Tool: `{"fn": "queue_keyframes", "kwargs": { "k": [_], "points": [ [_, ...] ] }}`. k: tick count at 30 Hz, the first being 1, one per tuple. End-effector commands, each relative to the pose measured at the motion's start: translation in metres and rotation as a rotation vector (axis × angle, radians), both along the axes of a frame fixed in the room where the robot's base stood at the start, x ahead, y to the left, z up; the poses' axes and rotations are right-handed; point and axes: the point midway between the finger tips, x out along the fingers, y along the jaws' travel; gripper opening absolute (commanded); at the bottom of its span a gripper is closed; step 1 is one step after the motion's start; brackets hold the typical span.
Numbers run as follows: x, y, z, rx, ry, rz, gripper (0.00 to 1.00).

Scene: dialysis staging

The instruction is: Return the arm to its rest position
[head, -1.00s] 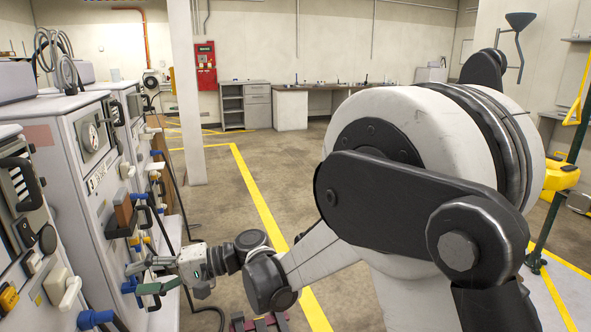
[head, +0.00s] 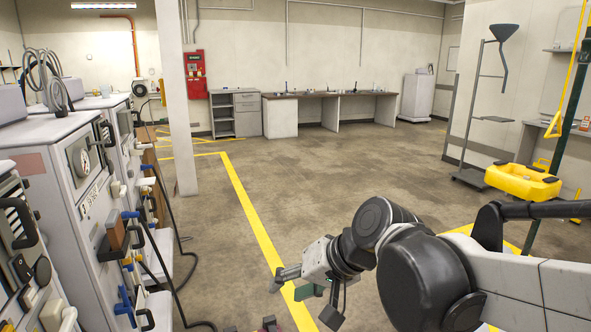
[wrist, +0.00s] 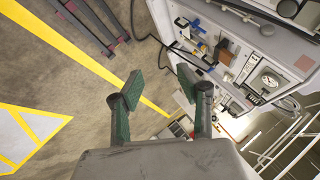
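My gripper (head: 291,284) hangs over the floor near the yellow line in the head view, to the right of the machines. In the wrist view my gripper (wrist: 158,86) has its two green-padded fingers spread apart with nothing between them. My arm reaches in from the lower right of the head view, bent low. Whether this is its rest pose cannot be told from the frames.
White dialysis machines (head: 72,165) with hoses and handles line the left. A yellow floor line (head: 247,208) runs beside them. A yellow tub (head: 522,182) and a pole stand at right. The middle floor is open; a long bench (head: 330,96) stands at the back.

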Motion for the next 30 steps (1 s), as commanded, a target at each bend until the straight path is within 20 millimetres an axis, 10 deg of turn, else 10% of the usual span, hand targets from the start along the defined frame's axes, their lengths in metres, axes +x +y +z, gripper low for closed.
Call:
{"fn": "queue_keyframes", "kwargs": {
  "k": [15,30],
  "points": [
    [-0.079,-0.167,0.013,-0.422,-0.163,-0.197,0.35],
    [-0.103,-0.209,0.012,-0.552,-0.203,-0.240,0.35]
  ]
}}
